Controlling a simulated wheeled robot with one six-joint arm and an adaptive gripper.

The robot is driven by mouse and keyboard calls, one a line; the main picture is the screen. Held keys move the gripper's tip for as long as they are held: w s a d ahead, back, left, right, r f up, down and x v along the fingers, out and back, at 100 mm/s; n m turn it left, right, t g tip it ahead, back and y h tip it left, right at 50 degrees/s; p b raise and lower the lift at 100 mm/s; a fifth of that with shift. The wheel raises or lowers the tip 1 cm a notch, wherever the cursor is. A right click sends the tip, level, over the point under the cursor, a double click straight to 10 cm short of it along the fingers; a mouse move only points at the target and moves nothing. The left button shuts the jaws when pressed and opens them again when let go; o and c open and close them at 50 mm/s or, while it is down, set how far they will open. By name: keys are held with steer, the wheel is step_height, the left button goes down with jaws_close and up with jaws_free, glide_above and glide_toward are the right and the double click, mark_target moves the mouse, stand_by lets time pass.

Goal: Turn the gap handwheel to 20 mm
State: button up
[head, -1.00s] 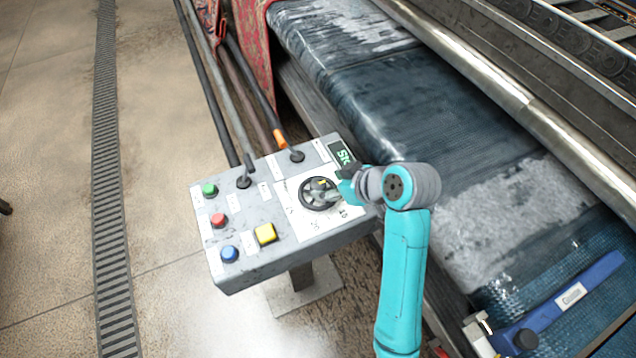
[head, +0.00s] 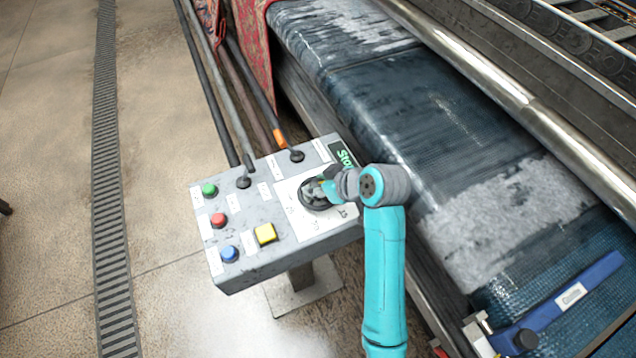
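The gap handwheel (head: 309,198) is a dark round wheel on a white dial plate (head: 297,219) on top of the grey control box. My gripper (head: 326,190) is at the wheel, reaching in from the right and covering its right and upper part. The fingertips are too small and hidden to show whether they are shut on the wheel. Part of the dial scale shows below the wheel, but its marks are too blurred to read, and the wheel's pointer cannot be made out.
A small display (head: 345,155) with green text is behind my gripper. The wet conveyor (head: 430,120) runs along the right.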

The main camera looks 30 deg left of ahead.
steer(key=shift+m, duration=0.3)
steer(key=shift+c, duration=0.3)
steer(key=m+t+h, duration=0.1)
steer(key=m+t, duration=0.2)
steer(key=m, duration=0.1)
steer(key=shift+s+m+t+h, duration=0.1)
steer(key=shift+m+t+h, duration=0.2)
steer(key=shift+h, duration=0.1)
steer(key=m+t+h, duration=0.1)
steer(key=m+h, duration=0.1)
steer(key=m, duration=0.1)
steer(key=m+t+h, duration=0.1)
steer(key=m+h, duration=0.1)
steer(key=m, duration=0.1)
steer(key=shift+t, duration=0.3)
steer(key=m+h, duration=0.5)
steer(key=m, duration=0.1)
steer(key=shift+m, duration=0.4)
steer(key=m+g+h, duration=0.1)
steer(key=m+h, duration=0.1)
steer(key=m+g+h, duration=0.1)
steer(key=m+h, duration=0.1)
steer(key=m, duration=0.1)
steer(key=shift+m, duration=0.3)
steer(key=shift+f, duration=0.1)
steer(key=o, duration=1.2)
steer(key=shift+c, duration=0.2)
